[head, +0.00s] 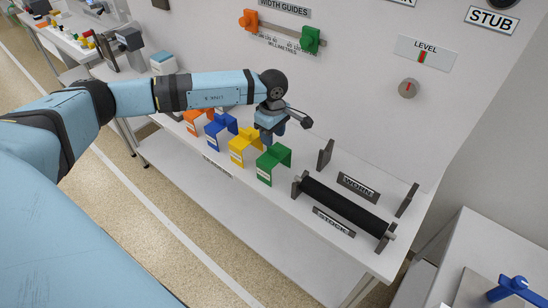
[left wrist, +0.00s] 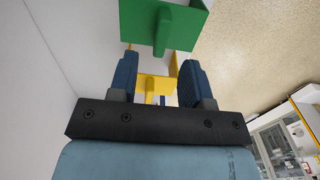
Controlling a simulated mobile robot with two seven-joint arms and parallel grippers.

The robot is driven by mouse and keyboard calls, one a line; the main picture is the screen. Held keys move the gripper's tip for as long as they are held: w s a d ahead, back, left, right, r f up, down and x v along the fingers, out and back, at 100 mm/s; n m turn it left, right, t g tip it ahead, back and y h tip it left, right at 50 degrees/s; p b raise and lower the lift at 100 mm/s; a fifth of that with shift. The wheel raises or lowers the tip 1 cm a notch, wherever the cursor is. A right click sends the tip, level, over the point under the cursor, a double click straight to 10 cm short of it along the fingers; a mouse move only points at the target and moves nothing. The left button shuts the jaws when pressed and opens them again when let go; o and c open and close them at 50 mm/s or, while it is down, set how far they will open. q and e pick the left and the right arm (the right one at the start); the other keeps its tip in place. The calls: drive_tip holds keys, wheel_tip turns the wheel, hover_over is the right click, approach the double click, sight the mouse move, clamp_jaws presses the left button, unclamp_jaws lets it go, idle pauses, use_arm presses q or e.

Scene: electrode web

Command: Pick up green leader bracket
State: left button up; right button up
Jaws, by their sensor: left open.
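The green bracket (head: 274,163) stands on the white bench at the near right end of a row of coloured brackets. It also shows in the left wrist view (left wrist: 163,22), at the top, beyond the fingertips, with a green tab on its side. My left gripper (head: 267,137) hangs just behind the green and yellow brackets, pointing down. Its blue fingers (left wrist: 157,68) are apart, with nothing held between them. The yellow bracket (left wrist: 154,84) shows past the fingers in the wrist view. Whether the fingers touch any bracket cannot be told. My right gripper is out of view.
Yellow (head: 243,147), blue (head: 219,131) and orange (head: 196,122) brackets stand in line to the left. A black roller (head: 345,205) on a stand lies to the right, by the STOCK sign (head: 334,222). The wall panel with width guides (head: 282,30) rises behind.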

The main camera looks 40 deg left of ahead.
sight(274, 148)
use_arm(q)
drive_tip(key=f, duration=0.2)
drive_tip(key=f+p, duration=0.1)
drive_tip(key=f, duration=0.2)
drive_tip(key=shift+d+f, duration=0.25)
drive_tip(key=shift+f, duration=0.05)
drive_tip(key=shift+c, duration=0.4)
clamp_jaws()
